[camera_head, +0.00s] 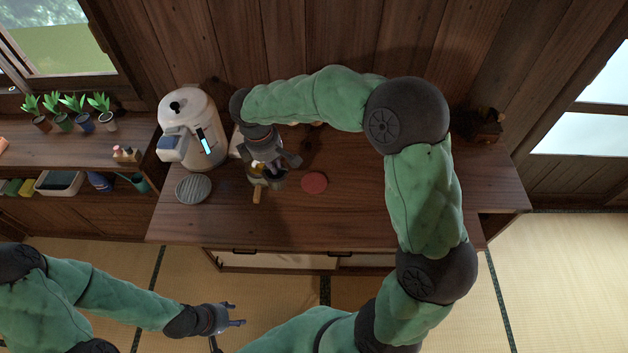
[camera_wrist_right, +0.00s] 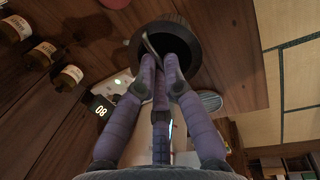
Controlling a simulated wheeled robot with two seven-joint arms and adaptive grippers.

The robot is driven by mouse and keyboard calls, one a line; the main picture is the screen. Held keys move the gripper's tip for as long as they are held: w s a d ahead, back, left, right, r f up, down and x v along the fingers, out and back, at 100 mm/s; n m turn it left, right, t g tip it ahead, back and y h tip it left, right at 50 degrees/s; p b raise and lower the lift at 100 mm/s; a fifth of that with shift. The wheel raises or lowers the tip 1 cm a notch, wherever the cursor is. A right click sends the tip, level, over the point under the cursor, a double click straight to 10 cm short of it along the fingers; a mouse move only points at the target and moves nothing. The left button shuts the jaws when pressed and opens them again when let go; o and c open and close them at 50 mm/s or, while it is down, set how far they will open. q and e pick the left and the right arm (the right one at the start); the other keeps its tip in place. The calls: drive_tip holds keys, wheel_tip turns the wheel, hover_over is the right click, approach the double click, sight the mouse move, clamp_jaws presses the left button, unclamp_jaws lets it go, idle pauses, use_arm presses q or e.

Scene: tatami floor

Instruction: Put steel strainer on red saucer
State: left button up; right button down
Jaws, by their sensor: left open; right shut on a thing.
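My right gripper (camera_head: 270,171) is low over the wooden counter, just left of the red saucer (camera_head: 314,183), which lies flat and looks bare. In the right wrist view its fingers (camera_wrist_right: 161,62) are shut at a dark round bowl-like thing (camera_wrist_right: 187,48), which seems to be the steel strainer; a thin grey strip shows at the fingertips. In the head view the gripper partly hides this thing (camera_head: 276,183), and I cannot tell whether it touches the counter. My left gripper (camera_head: 238,314) is open and empty, in front of the counter over the tatami.
A white water boiler (camera_head: 188,128) stands at the counter's left, with a grey ribbed disc (camera_head: 194,188) in front. Labelled jars (camera_wrist_right: 42,52) show in the wrist view. The counter right of the saucer is largely clear.

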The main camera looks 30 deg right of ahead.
drive_tip(key=shift+w+d+f+b, duration=0.4)
drive_tip(key=shift+d+f+b, duration=0.35)
drive_tip(key=shift+d+f, duration=1.5)
drive_tip(key=shift+w+d+f+b, duration=0.45)
drive_tip(key=shift+d+f+b, duration=0.3)
drive_tip(key=shift+d+f, duration=1.45)
drive_tip(key=shift+w+d+f+b, duration=0.4)
drive_tip(key=shift+d+f+b, duration=0.35)
drive_tip(key=shift+d+f, duration=1.5)
drive_tip(key=shift+d+r, duration=0.15)
drive_tip(key=shift+d, duration=0.05)
drive_tip(key=c, duration=1.3)
unclamp_jaws()
drive_tip(key=shift+c, duration=0.2)
wheel_tip(320, 180, up, 12)
drive_tip(key=a+p, duration=0.2)
drive_tip(key=p, duration=0.1)
drive_tip(key=shift+s, duration=0.4)
